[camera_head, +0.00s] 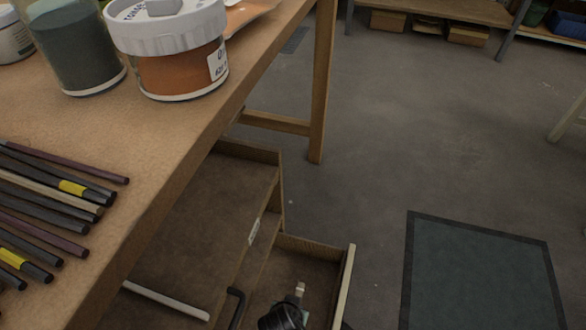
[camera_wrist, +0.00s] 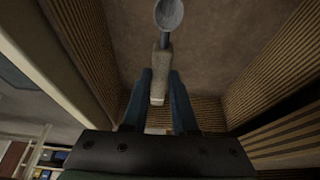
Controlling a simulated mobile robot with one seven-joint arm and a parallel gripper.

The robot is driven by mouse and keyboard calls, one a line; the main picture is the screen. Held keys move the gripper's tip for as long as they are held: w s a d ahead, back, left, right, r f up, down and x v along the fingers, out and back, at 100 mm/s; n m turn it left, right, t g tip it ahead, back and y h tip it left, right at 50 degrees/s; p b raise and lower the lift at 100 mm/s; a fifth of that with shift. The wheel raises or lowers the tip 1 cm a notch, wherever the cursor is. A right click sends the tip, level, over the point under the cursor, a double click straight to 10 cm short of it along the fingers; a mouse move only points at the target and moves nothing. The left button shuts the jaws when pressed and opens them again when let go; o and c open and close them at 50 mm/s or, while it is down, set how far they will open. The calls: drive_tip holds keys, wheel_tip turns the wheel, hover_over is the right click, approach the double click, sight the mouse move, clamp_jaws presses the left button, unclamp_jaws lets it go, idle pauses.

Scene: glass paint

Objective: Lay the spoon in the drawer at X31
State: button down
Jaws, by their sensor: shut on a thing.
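The spoon shows in the wrist view with a grey bowl (camera_wrist: 169,14) and a pale handle. My gripper (camera_wrist: 161,76) is shut on the handle between its two blue fingers, with the bowl pointing away from it. In the head view my dark gripper (camera_head: 284,316) is at the bottom edge, inside or just over an open lower drawer (camera_head: 347,285); a small pale piece, perhaps the handle, shows beside it. In the wrist view the brown drawer floor (camera_wrist: 225,45) and ribbed walls surround the spoon. I cannot tell whether the spoon touches the floor. No X31 marking is readable.
Another open drawer (camera_head: 205,195) lies to the left, with a small unreadable label (camera_head: 254,231). The wooden table (camera_head: 150,140) above carries jars (camera_head: 180,70) and several dark sticks (camera_head: 60,200). The floor to the right is clear apart from a dark mat (camera_head: 480,270).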

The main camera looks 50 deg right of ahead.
drive_tip(key=shift+f+b, duration=3)
drive_tip(key=shift+f, duration=0.35)
drive_tip(key=shift+f+b, duration=0.4)
drive_tip(key=shift+f, duration=0.15)
drive_tip(key=shift+w+r, duration=0.1)
drive_tip(key=shift+r, duration=0.05)
unclamp_jaws()
drive_tip(key=shift+r+p, duration=0.1)
drive_tip(key=shift+p, duration=0.25)
drive_tip(key=shift+r+p, duration=3.85)
